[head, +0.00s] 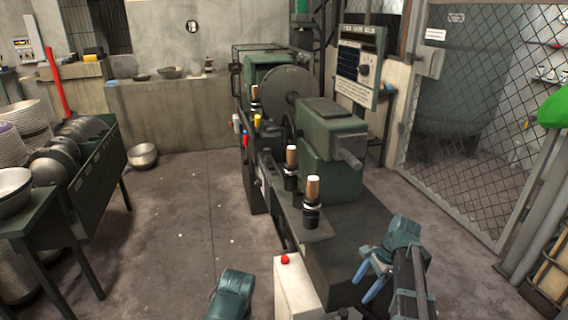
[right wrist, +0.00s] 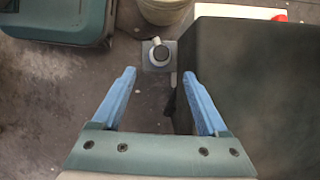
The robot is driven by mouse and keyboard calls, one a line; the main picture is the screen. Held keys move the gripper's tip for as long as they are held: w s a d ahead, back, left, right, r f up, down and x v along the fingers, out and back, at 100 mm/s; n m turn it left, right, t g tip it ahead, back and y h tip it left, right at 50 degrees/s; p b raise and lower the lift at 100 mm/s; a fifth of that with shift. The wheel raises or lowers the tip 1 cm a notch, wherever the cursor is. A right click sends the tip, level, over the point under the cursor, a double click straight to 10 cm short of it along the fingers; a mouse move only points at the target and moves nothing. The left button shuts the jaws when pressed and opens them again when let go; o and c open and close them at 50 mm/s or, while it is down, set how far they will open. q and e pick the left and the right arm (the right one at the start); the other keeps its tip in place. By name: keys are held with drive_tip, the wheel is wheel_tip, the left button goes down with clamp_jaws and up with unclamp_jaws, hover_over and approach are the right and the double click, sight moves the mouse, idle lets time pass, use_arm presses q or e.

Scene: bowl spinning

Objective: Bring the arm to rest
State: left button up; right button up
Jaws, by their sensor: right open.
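My right gripper (head: 368,277) is at the lower right of the head view, beside the near end of the green spinning machine (head: 330,140). Its two blue fingers stand apart with nothing between them. In the right wrist view the open fingers (right wrist: 160,78) point over the floor, left of a dark machine block (right wrist: 250,75). A teal part of my own body shows at the bottom centre of the head view. No left gripper fingers show there.
A white box with a red button (head: 285,260) stands close left of my right gripper. Metal bowls (head: 65,150) fill a rack at the left. Another bowl (head: 142,155) is on the floor. A mesh fence (head: 465,120) stands at the right. The floor at centre left is clear.

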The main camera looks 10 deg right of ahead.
drive_tip(key=s+a+r+n+h+p, duration=0.2)
drive_tip(key=s+a+r+n+p, duration=0.4)
drive_tip(key=a+r+n+p, duration=0.4)
drive_tip(key=s+a+r+n+h+p, duration=0.3)
drive_tip(key=s+a+r+n+p, duration=0.2)
drive_tip(key=a+r+n+p, duration=0.5)
drive_tip(key=a+n+p, duration=0.1)
drive_tip(key=a, duration=0.4)
drive_tip(key=shift+s+h, duration=0.3)
drive_tip(key=shift+s, duration=0.1)
drive_tip(key=shift+a+r, duration=0.1)
